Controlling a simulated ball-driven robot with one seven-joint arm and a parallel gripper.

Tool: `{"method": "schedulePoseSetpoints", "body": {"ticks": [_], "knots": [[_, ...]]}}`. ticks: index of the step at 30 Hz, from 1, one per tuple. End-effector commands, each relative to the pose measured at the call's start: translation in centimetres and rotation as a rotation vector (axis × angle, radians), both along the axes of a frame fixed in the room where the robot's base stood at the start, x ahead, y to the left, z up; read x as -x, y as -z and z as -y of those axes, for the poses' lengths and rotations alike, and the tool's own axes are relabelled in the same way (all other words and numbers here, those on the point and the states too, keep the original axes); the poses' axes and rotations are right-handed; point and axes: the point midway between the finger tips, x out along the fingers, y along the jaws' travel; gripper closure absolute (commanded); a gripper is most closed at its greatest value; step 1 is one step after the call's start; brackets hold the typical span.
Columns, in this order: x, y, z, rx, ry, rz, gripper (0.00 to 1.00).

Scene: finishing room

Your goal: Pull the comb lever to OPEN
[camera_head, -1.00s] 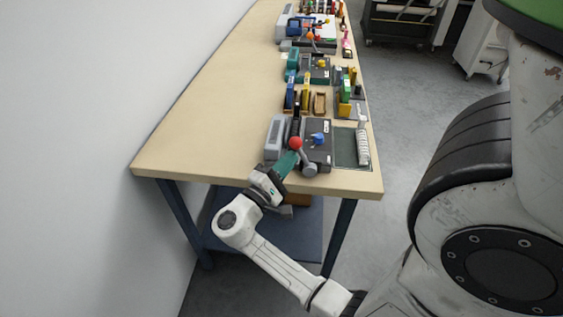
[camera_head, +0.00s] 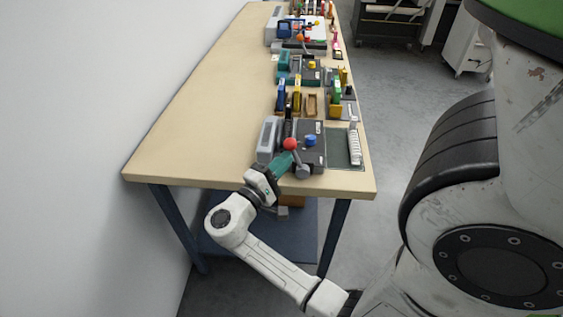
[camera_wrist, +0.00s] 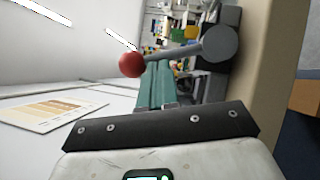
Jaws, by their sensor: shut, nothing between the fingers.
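The comb lever is a short grey arm (camera_head: 297,160) with a red ball knob (camera_head: 290,144) at its top and a round grey hub at its base. It is on the near side of the dark grey binding machine (camera_head: 315,158) at the table's near end. In the wrist view the red ball (camera_wrist: 132,64) is at the left end of the lever and the hub (camera_wrist: 220,43) at the right. My gripper (camera_head: 288,157) has teal fingers, shut and empty, just beside the lever below the knob. The fingers (camera_wrist: 156,70) also show in the wrist view. Whether they touch the lever I cannot tell.
A blue knob (camera_head: 310,141) sits on the machine, with a light grey box (camera_head: 268,138) left of it and a white comb (camera_head: 354,146) at right. More tools line the table (camera_head: 200,120) farther back. The table's left part is clear, beside a white wall.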

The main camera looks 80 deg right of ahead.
Motion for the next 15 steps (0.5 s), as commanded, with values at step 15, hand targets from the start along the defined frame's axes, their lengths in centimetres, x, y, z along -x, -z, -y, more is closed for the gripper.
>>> {"method": "schedulePoseSetpoints", "body": {"ticks": [15], "knots": [[2.4,-1.7,0.2,-0.028,0.0,0.378,1.0]]}}
